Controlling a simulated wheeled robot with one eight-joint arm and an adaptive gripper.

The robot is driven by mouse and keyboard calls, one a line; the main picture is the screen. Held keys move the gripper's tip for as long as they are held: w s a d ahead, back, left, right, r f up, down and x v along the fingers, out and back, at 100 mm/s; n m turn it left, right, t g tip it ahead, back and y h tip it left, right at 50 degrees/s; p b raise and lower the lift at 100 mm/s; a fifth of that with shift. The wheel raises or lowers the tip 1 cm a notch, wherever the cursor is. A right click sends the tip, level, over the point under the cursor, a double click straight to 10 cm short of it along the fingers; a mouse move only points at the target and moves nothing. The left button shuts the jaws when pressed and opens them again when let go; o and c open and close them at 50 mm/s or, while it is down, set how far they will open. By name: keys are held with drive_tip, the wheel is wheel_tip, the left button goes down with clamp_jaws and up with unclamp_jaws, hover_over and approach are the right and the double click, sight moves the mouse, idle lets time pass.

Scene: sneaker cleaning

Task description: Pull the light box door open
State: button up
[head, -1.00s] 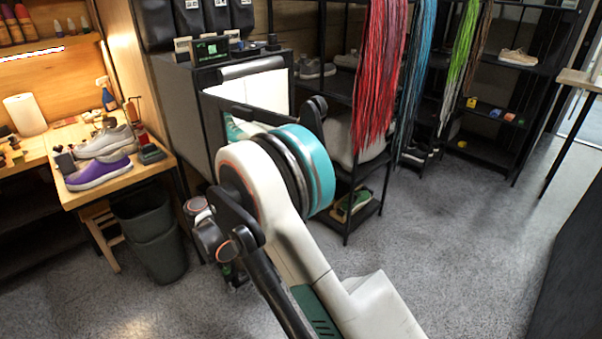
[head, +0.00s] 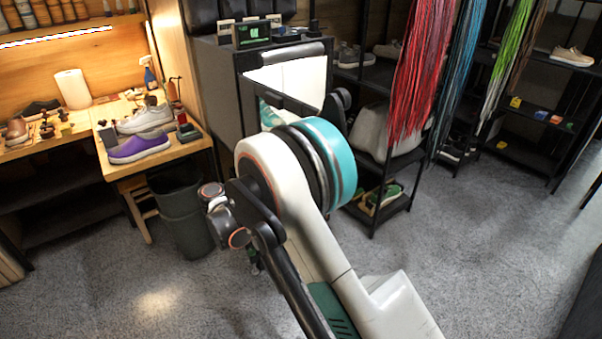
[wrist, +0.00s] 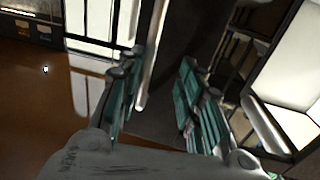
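The light box (head: 222,85) is a dark cabinet with a bright white interior, behind my arm in the head view. A slanting dark bar (head: 283,97) crosses in front of the bright opening and looks like the top edge of its door, standing partly open. My arm hides the lower part of the box and the gripper in the head view. In the wrist view, my gripper (wrist: 160,68) has its teal-padded fingers apart. A dark panel lies behind and between them, with a pale strip beside the left finger. I cannot tell whether either finger touches the door.
A wooden bench (head: 205,142) with a purple shoe (head: 139,148) and other items stands at left. A grey bin (head: 183,220) is beside it. A black shelf rack (head: 372,215) with hanging red laces (head: 415,75) stands close on the right. The floor at front right is clear.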

drive_tip(key=shift+d, duration=0.25)
drive_tip(key=v, duration=1.2)
idle(0.3)
